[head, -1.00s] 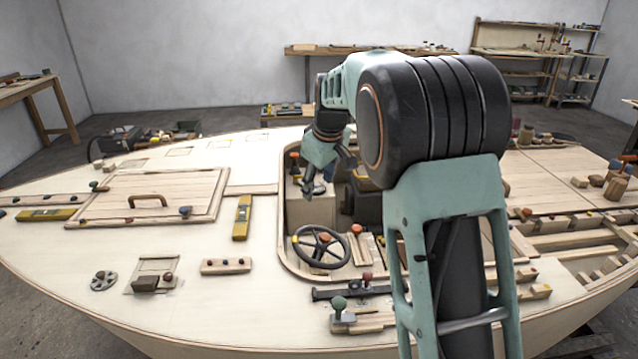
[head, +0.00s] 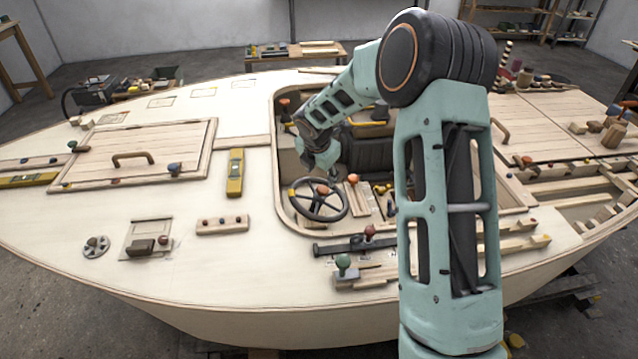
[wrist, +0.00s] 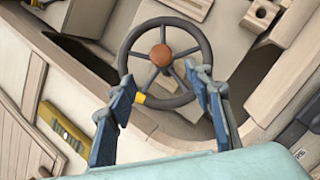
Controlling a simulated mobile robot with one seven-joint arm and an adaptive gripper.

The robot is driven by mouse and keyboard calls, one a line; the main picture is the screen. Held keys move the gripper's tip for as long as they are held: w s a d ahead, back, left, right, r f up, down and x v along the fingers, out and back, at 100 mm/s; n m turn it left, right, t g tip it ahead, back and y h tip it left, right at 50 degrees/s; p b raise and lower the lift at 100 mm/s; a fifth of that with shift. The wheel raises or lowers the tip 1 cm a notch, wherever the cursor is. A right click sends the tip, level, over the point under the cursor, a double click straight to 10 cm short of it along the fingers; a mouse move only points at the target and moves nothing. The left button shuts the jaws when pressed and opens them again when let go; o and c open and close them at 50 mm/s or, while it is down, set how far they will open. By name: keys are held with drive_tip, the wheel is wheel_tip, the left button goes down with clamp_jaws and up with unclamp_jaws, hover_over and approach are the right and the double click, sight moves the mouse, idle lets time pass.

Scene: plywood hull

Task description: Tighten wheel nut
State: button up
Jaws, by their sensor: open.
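The steering wheel (head: 318,200) is in the cockpit opening, with a dark rim, grey spokes and a yellow mark on its rim. An orange-brown round nut (head: 322,190) sits at its hub. In the wrist view the wheel (wrist: 203,67) is ahead of my gripper, with the nut (wrist: 162,56) at its centre. My gripper (wrist: 165,88) is open and empty, its two blue fingers spread on either side of the wheel's near rim in that view. Contact with the rim cannot be told. In the head view my gripper (head: 326,165) is just above the wheel, its fingertips partly hidden.
The cockpit's raised wooden edge (head: 278,170) surrounds the wheel closely. An orange-topped wooden piece (head: 354,186) stands just right of it. A dark bar clamp (head: 345,244) and a green-knobbed piece (head: 345,264) lie in front. The deck left of the cockpit holds a yellow level (head: 235,172).

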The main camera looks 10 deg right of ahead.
sight(323, 188)
drive_tip(key=x, duration=1)
drive_tip(key=shift+w+f, duration=0.1)
drive_tip(key=shift+f, duration=0.2)
drive_tip(key=shift+d, duration=0.1)
drive_tip(key=c, duration=1.2)
